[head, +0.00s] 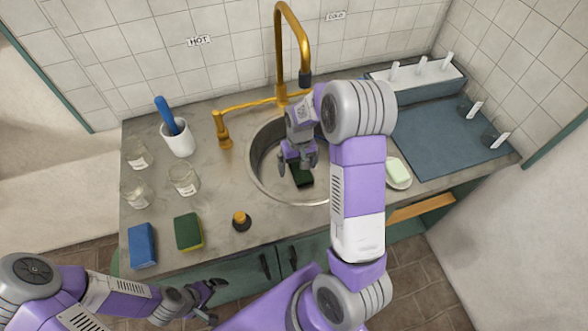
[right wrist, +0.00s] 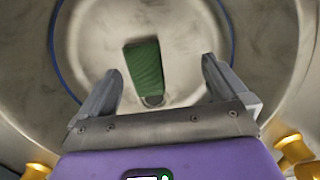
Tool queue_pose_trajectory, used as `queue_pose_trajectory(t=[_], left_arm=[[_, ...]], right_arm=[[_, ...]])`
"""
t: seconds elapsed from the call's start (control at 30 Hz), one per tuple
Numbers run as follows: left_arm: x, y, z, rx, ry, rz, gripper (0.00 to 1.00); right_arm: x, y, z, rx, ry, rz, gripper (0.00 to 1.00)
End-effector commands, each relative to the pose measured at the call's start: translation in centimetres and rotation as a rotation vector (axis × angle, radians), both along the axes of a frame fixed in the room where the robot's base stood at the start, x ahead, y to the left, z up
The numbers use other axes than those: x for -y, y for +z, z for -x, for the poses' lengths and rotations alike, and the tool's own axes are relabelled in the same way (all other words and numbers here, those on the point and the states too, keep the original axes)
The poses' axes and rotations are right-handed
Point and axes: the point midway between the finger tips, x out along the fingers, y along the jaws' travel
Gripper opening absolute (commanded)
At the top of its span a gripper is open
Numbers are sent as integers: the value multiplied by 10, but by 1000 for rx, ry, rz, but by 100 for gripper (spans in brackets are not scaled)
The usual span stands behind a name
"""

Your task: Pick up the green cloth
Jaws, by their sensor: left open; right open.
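The green cloth (head: 303,178) lies at the bottom of the round sink (head: 256,178), near the drain. In the right wrist view the cloth (right wrist: 144,68) is a flat dark green rectangle, a little left of the middle between the fingers. My right gripper (head: 299,161) is open and points down into the sink above the cloth. Its two fingers stand apart with nothing between them, and part of the cloth is hidden in the head view. My left gripper (head: 212,300) is open and empty in front of the counter's front edge.
A golden faucet (head: 281,60) rises behind the sink. A blue sponge (head: 142,246), a green-and-yellow sponge (head: 188,232), glass jars (head: 184,179) and a white cup (head: 177,138) with a blue-handled brush stand left. A soap dish (head: 398,173) and blue mat (head: 440,140) are right.

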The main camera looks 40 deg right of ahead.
Motion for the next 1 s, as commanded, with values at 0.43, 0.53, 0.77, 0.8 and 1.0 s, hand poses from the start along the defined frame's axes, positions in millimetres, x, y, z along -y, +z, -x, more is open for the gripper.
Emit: queue_pose_trajectory(t=[0.43, 0.53, 0.77, 0.8, 1.0], left_arm=[[0, -19, 0, 0, -1, 0, 97], [0, -24, 0, 0, -1, 0, 97], [0, -30, 0, 0, -1, 0, 97], [0, -30, 0, 0, -1, 0, 97], [0, -29, 0, 0, -1, 0, 97]], right_arm=[[40, -58, -4, 34, -47, 62, 100], [36, -74, -2, 34, -46, 62, 100], [35, -98, -1, 37, -47, 62, 100], [35, -99, -1, 37, -47, 62, 100], [35, -98, -1, 38, -47, 62, 100]])
